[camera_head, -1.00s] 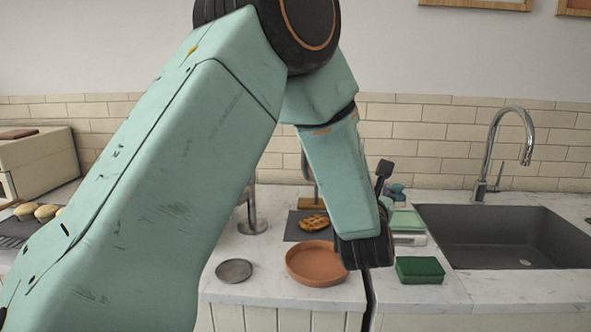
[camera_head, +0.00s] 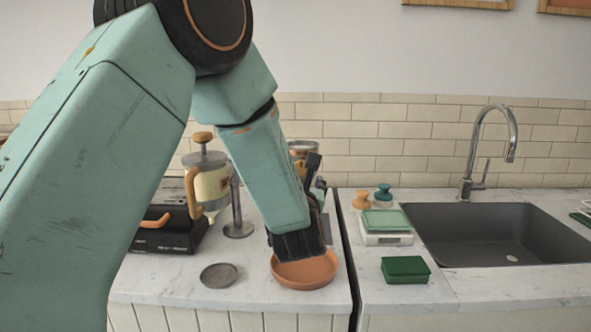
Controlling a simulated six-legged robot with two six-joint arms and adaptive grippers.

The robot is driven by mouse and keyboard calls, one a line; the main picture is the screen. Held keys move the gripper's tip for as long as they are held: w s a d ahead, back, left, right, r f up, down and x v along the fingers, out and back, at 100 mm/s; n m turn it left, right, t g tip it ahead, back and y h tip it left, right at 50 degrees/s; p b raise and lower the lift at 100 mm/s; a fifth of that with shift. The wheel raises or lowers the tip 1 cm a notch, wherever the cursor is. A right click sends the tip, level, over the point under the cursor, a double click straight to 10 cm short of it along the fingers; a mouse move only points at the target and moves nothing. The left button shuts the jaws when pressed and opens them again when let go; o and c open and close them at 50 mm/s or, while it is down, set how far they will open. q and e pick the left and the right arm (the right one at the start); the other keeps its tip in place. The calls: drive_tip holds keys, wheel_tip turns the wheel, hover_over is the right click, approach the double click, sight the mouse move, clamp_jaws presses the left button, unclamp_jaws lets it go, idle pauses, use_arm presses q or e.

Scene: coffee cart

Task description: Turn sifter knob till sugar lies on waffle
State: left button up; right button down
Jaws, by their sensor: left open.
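My left gripper (camera_head: 300,243) is open and points down over the back of a terracotta dish (camera_head: 308,275) on the counter; I cannot tell whether it touches the dish. No object shows between its fingers. The waffle is hidden behind my left arm and gripper. Part of a round metal vessel with a copper-coloured band (camera_head: 302,146) shows behind my forearm, perhaps the sifter. Its knob and any sugar cannot be made out. My right gripper is out of view.
A glass press with wooden handle (camera_head: 211,182), a black appliance (camera_head: 165,232), a metal stand (camera_head: 238,228) and a flat metal disc (camera_head: 219,276) are left of the dish. Right are a scale (camera_head: 385,238), a green box (camera_head: 405,270) and a sink (camera_head: 500,236).

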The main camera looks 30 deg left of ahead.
use_arm(q)
drive_tip(key=x, duration=0.8)
drive_tip(key=shift+s+a+f, duration=0.2)
drive_tip(key=shift+a+f, duration=0.1)
drive_tip(key=shift+d+r, duration=0.1)
drive_tip(key=shift+d, duration=0.2)
drive_tip(key=c, duration=0.3)
drive_tip(key=shift+s+a, duration=0.1)
drive_tip(key=shift+a, duration=0.05)
drive_tip(key=c, duration=0.9)
drive_tip(key=shift+o, duration=0.2)
drive_tip(key=shift+m, duration=0.3)
